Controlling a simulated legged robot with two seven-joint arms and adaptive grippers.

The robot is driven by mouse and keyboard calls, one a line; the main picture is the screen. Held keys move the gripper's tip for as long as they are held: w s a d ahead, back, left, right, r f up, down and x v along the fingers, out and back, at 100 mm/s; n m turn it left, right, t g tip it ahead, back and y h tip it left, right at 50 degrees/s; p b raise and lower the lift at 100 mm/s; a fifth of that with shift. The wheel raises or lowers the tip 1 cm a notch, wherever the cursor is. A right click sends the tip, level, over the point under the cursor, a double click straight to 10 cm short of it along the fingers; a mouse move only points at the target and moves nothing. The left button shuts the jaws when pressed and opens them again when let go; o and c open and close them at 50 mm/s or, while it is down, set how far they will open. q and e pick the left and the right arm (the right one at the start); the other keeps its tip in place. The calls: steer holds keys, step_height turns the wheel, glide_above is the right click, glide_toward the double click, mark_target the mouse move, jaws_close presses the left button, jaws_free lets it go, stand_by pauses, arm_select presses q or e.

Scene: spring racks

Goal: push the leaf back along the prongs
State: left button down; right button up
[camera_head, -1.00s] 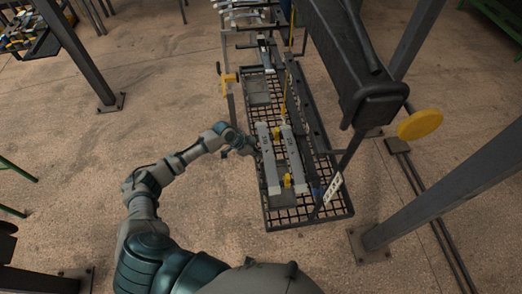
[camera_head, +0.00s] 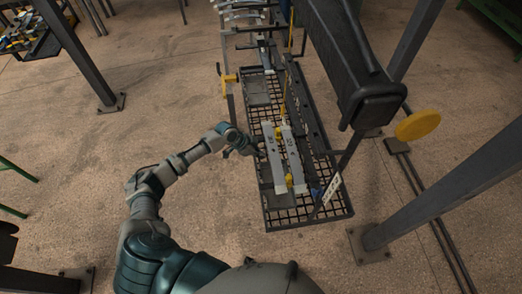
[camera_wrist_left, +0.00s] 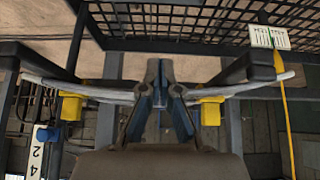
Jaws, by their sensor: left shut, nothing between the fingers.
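Exact contact is hard to tell. My right gripper is not in view.
The mesh rack (camera_head: 335,211) has a raised dark frame. A thick dark beam (camera_head: 370,100) hangs over its right side, near a yellow disc (camera_head: 418,125). Steel posts stand left (camera_head: 75,50) and right (camera_head: 440,190). The floor left of the rack is clear.

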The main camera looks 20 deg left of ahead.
arm_select(q)
steer(key=s+a, duration=0.2)
steer(key=a, duration=0.1)
steer(key=shift+s+a+p, duration=0.1)
steer(key=shift+a+p, duration=0.2)
steer(key=shift+p, duration=0.05)
stand_by(0.3)
steer(key=s+a+f+n+y+b, duration=0.15)
steer(key=s+f, duration=0.25)
steer(key=f, duration=0.6)
steer(key=s+a+f+n+y, duration=0.1)
steer(key=s+a+f+n, duration=0.2)
steer(key=f, duration=0.8)
steer(key=s+f+n+y, duration=0.2)
steer(key=s+f+n, duration=0.15)
steer(key=f, duration=0.65)
steer(key=s+d+f+g, duration=0.1)
steer(key=s+f, duration=0.4)
steer(key=s, duration=0.7)
steer(key=s+d+f+y+b, duration=0.1)
steer(key=s+d+f, duration=0.2)
steer(key=s, duration=1)
steer(key=s+d+f+n+g, duration=0.1)
steer(key=s+d+f, duration=0.2)
steer(key=s+f, duration=0.5)
steer(key=s, duration=0.5)
steer(key=shift+f+g, duration=0.3)
steer(key=shift+f, duration=0.05)
steer(key=shift+s+d, duration=0.1)
